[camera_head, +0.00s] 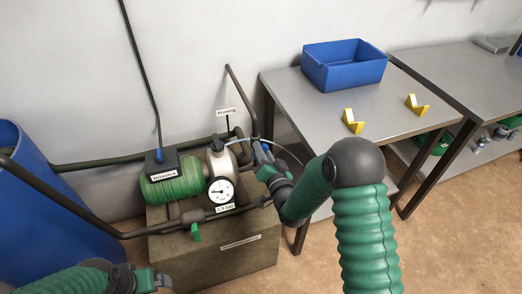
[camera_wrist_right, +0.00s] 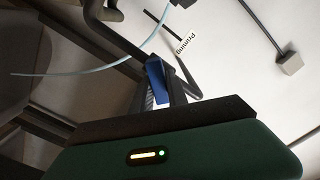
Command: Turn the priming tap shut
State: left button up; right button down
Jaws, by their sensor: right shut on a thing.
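The priming tap's blue handle (camera_head: 265,147) is at the right of the pump, by the pipe that rises beside the table. It also shows in the right wrist view (camera_wrist_right: 157,80), between the dark fingers. My right gripper (camera_head: 260,159) reaches it from the right and is shut on it; the fingers also show in the right wrist view (camera_wrist_right: 160,90). The tap body is mostly hidden. A "Priming" label (camera_head: 227,112) stands on a thin post behind the pump. My left gripper (camera_head: 157,281) is low at the left, away from the tap; its jaw gap is unclear.
The green pump (camera_head: 172,183) with a round gauge (camera_head: 221,190) sits on a brown block (camera_head: 210,262). A green lever (camera_head: 196,233) hangs below the front pipe. A blue barrel (camera_head: 40,220) stands left. The grey table (camera_head: 300,100) holds a blue bin (camera_head: 344,66) and yellow holders (camera_head: 352,121).

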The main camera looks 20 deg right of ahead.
jog(key=m, duration=0.5)
jog(key=shift+d+f+m+p, duration=0.2)
jog(key=shift+d+m+p, duration=0.05)
jog(key=shift+m+p, duration=0.05)
jog(key=m, duration=0.3)
jog(key=shift+f+m+p, duration=0.15)
jog(key=shift+m+p, duration=0.15)
jog(key=shift+p, duration=0.05)
jog(key=shift+f+m, duration=0.1)
jog(key=shift+m, duration=0.5)
jog(key=shift+s+f, duration=0.1)
jog(key=c, duration=1.3)
grip_release()
